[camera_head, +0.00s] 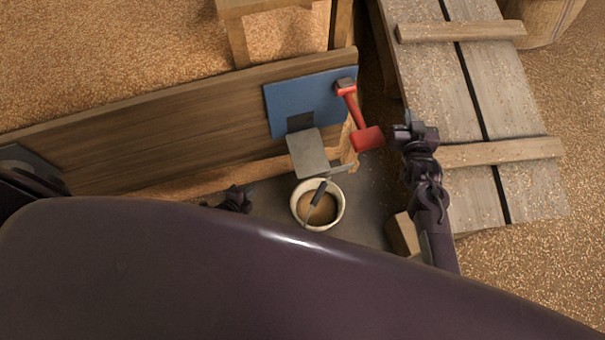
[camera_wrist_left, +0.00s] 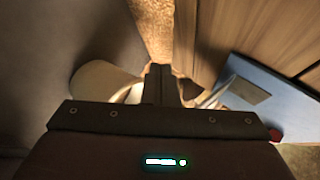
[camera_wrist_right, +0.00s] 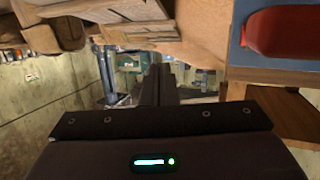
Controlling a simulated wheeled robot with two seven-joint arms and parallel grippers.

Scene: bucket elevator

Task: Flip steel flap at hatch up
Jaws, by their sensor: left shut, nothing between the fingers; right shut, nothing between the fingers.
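The steel flap (camera_head: 308,152) is a grey plate, folded down and outward below a dark square hatch opening (camera_head: 301,122) in a blue panel (camera_head: 285,98). In the left wrist view the blue panel (camera_wrist_left: 265,110) is at the right, and the flap (camera_wrist_left: 218,92) appears as a thin pale edge near my fingers. My left gripper (camera_head: 238,199) is shut and empty, left of the flap and bucket, apart from the flap in the head view. My right gripper (camera_head: 408,133) is shut and empty, right of the red lever (camera_head: 358,120).
A white bucket (camera_head: 297,207) with brown contents and a dark-handled tool (camera_head: 318,193) stands just below the flap. It also shows in the left wrist view (camera_wrist_left: 92,82). A wooden board (camera_head: 170,125) carries the blue panel. A plank ramp (camera_head: 490,105) lies at the right.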

